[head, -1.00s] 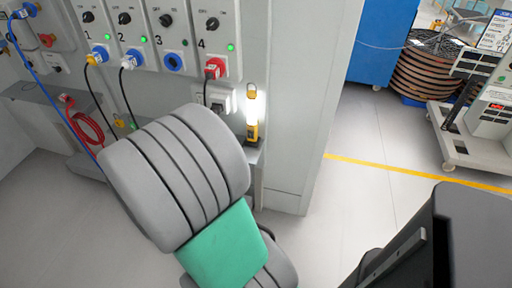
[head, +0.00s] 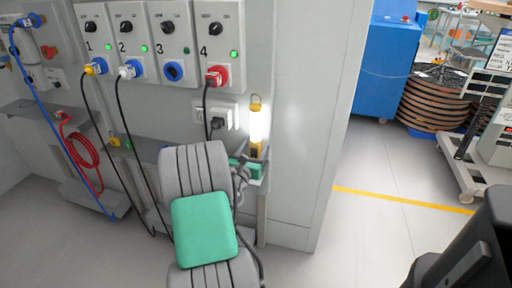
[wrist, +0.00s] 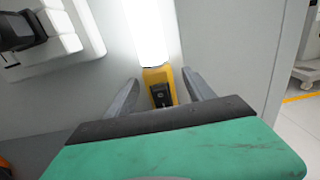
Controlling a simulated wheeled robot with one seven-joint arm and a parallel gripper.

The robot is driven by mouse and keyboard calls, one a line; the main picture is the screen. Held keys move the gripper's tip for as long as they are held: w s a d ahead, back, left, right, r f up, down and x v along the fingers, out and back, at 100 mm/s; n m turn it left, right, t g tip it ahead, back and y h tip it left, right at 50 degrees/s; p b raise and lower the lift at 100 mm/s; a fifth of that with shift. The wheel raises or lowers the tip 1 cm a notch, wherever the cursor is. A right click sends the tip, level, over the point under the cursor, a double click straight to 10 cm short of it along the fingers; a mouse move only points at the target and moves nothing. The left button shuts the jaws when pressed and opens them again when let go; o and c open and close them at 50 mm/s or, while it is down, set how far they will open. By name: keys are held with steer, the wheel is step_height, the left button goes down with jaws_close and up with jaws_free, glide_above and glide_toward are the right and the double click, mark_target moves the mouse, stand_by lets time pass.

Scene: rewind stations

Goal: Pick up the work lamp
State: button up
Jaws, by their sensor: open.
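The work lamp (head: 257,127) stands upright at the right end of the grey shelf, with a glowing white tube, a yellow base and a yellow hook on top. In the wrist view the lamp's yellow base (wrist: 158,86) shows between my two fingers, and its top is cut off by the frame. My gripper (head: 246,165) is at the shelf's end, close in front of the lamp's base. In the wrist view my gripper (wrist: 158,95) is open, with one finger on each side of the base. I cannot tell whether either finger touches it.
A white socket box with a black plug (head: 219,121) is on the wall just left of the lamp. Numbered switch panels (head: 215,42) with coloured plugs and hanging cables are above. A red coiled cable (head: 80,150) hangs at left. Open floor lies right of the wall's corner.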

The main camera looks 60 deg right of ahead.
steer(key=shift+c, duration=0.4)
jaws_close()
steer(key=shift+r, duration=0.1)
stand_by(0.3)
